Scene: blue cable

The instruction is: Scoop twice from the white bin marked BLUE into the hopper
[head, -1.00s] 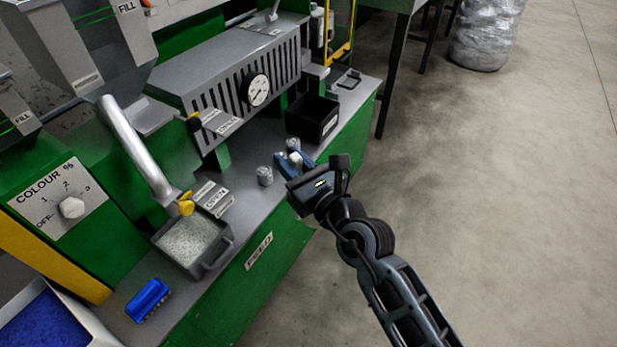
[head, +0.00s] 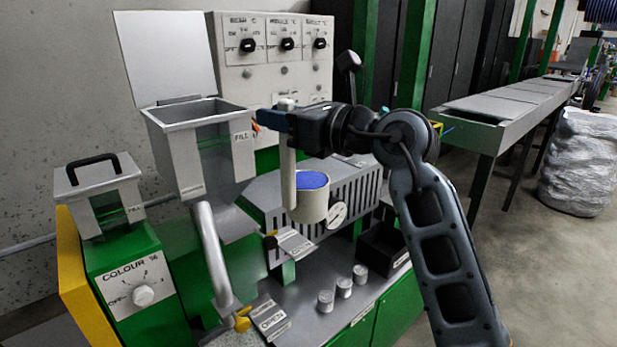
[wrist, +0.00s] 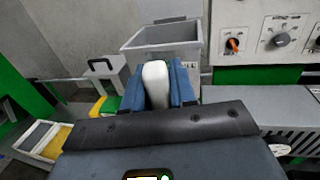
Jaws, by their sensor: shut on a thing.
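My gripper (head: 276,120) is shut on the upright handle of a white scoop (head: 313,208), raised beside the machine. The scoop hangs upright and holds blue material. In the wrist view the white handle (wrist: 156,84) stands between my blue fingers. A large grey hopper (head: 202,158), marked FILL, stands open with its lid up, just left of my gripper; it also shows ahead in the wrist view (wrist: 163,45). A smaller hopper (head: 97,200) with a black-handled lid, also marked FILL, stands shut at the left. The bin marked BLUE cannot be made out.
A control panel (head: 275,60) with several knobs rises behind my gripper. A slotted grey housing with a gauge (head: 337,216) lies behind the scoop. A bent pipe (head: 212,255) stands in front of the large hopper. Small grey cylinders (head: 343,288) and a black box (head: 382,248) are on the ledge.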

